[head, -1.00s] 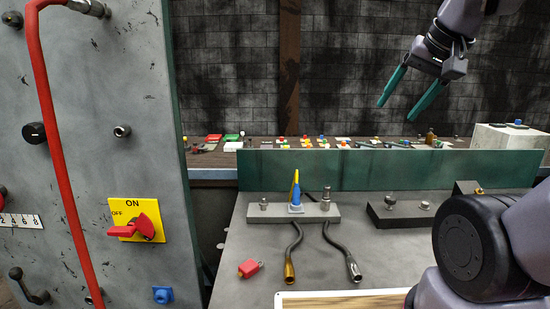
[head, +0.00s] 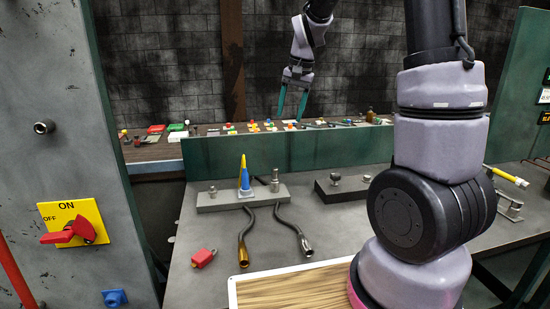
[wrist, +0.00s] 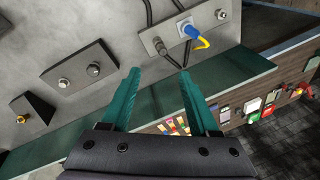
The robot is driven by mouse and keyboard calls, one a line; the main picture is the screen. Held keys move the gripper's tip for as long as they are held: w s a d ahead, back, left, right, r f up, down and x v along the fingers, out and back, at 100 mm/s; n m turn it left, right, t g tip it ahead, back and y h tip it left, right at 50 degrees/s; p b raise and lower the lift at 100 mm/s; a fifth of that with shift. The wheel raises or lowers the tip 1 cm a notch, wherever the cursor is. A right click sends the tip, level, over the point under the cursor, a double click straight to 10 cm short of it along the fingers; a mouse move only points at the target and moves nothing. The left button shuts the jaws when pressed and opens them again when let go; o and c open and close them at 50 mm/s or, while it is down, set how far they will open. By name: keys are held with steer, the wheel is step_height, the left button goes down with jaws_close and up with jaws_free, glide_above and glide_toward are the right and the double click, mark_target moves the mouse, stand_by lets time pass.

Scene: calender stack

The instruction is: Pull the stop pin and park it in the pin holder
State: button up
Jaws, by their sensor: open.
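My gripper (head: 290,114) is open and empty, pointing down above the far side of the bench; its teal fingers also show in the wrist view (wrist: 158,78). I cannot tell for sure which part is the stop pin or its holder. A dark block (head: 325,190) on the bench carries two metal knobbed pins, the left one (head: 336,178) and the right one (head: 366,178); it also shows in the wrist view (wrist: 75,62). A smaller dark block (wrist: 38,108) with a brass-tipped pin (wrist: 21,119) shows there too. My gripper touches none of these.
A green wall (head: 300,152) stands behind. A switch panel (head: 75,228) is at left.

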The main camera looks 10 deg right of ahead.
mark_target(275, 168)
steer(key=w+a+f, duration=0.1)
steer(key=w+f, duration=0.2)
steer(key=f, duration=0.3)
steer(key=w+a+f+g+h, duration=0.1)
steer(key=w+f, duration=0.1)
steer(key=f, duration=0.4)
steer(key=w+f+g, duration=0.1)
steer(key=w+f, duration=0.2)
steer(key=f, duration=0.3)
steer(key=shift+w+a+f+h, duration=0.2)
steer(key=shift+w+a+h, duration=0.1)
steer(key=shift+w+a, duration=0.1)
steer(key=shift+f, duration=3.75)
jaws_close()
jaws_free()
steer(key=shift+r, duration=3.55)
steer(key=shift+o, duration=0.3)
